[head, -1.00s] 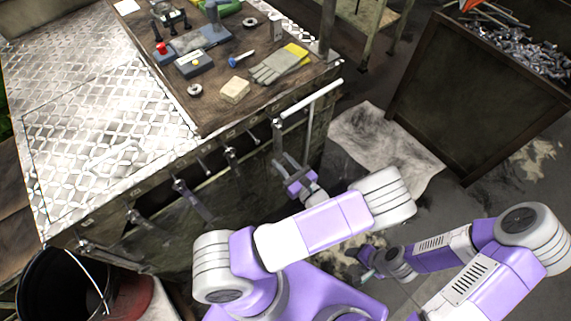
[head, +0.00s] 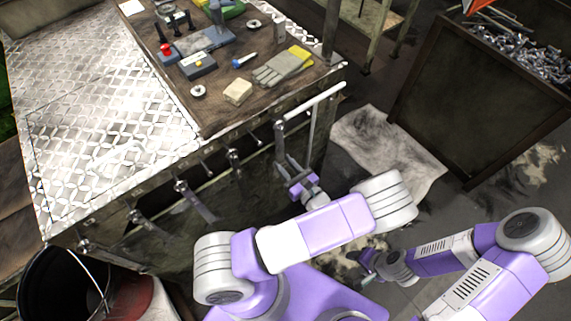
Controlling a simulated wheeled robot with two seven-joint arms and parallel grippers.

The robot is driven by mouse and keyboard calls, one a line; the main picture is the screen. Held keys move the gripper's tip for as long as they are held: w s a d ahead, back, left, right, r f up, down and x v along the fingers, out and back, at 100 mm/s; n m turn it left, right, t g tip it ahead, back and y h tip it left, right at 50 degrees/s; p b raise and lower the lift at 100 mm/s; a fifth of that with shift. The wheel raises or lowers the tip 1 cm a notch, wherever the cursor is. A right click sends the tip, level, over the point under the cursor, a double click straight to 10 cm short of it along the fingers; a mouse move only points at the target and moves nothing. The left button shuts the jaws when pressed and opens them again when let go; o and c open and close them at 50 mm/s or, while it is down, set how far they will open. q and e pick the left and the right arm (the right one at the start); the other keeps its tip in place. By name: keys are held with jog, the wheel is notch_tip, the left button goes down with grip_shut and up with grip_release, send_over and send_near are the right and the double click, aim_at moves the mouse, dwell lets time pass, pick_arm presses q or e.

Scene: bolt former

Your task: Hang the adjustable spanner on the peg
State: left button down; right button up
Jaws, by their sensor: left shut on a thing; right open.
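A grey metal tool, apparently the adjustable spanner (head: 280,142), stands roughly upright at the front right of the bench, its head near the bench edge. My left gripper (head: 297,178) is shut around its lower part. The spanner's head is close to the peg rail (head: 222,143); I cannot tell whether it touches a peg, and the peg behind it is hidden. Other tools hang along the bench front, including one at the middle (head: 235,164) and one further left (head: 197,204). My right gripper (head: 366,268) is open and empty, low over the floor.
The bench top (head: 110,110) holds gloves (head: 277,70), a yellowish block (head: 238,92) and a control box (head: 197,65). A pale bar (head: 315,103) sticks out at the bench's right corner. A black bucket (head: 62,285) stands lower left, a bolt bin (head: 475,95) upper right.

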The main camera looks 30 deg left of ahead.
dwell(0.4)
pick_arm(q)
jog(key=c, duration=0.7)
grip_release()
jog(key=shift+d, duration=0.1)
